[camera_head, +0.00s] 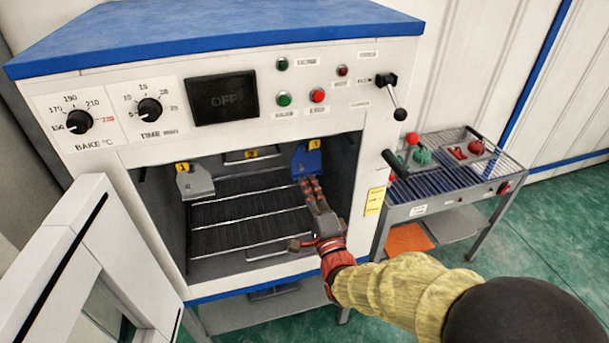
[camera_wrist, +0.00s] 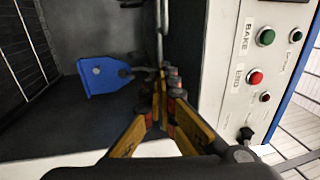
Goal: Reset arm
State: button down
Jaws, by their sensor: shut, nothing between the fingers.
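My gripper (camera_head: 311,184) reaches into the open oven (camera_head: 172,210) from the right. Its fingers are shut and empty. In the wrist view the closed fingertips (camera_wrist: 172,78) are close to a blue plate with a hole (camera_wrist: 100,78). The same blue plate (camera_head: 304,158) hangs at the right of the oven mouth by a yellow tag, just above the fingertips. I cannot tell whether they touch it. My arm in its yellow sleeve comes from the lower right.
A grey plate (camera_head: 195,184) hangs at the left of the oven mouth. A wire rack (camera_head: 250,212) lies inside. The oven door (camera_head: 85,262) stands open at the left. A lever (camera_head: 393,95) juts out at upper right. A side table (camera_head: 445,198) carries red and green items.

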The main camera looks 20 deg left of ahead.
notch_tip(320, 180, down, 14)
jog(key=s+d+n+g+h, duration=0.2)
jog(key=s+n+g+h, duration=0.1)
jog(key=n+g, duration=0.3)
jog(key=s+d+f+n+g+h+b, duration=0.1)
jog(key=s+d+f+n+g+h, duration=0.25)
jog(key=s+d, duration=0.2)
jog(key=s+d+r+h+b, duration=0.1)
jog(key=s+d+r+b, duration=0.1)
jog(key=s+d, duration=0.4)
jog(key=s+d+r+n+g+h+b, duration=0.1)
jog(key=s+d+r+b, duration=0.2)
jog(key=d, duration=0.8)
jog(key=s+d+r+n+g+h+b, duration=0.1)
jog(key=s+d+r+h+b, duration=0.1)
jog(key=s+d+b, duration=0.3)
jog(key=s+d+r, duration=0.1)
jog(key=s+d, duration=0.3)
jog(key=s, duration=0.2)
jog(key=shift+s+d, duration=0.15)
jog(key=shift+d, duration=0.2)
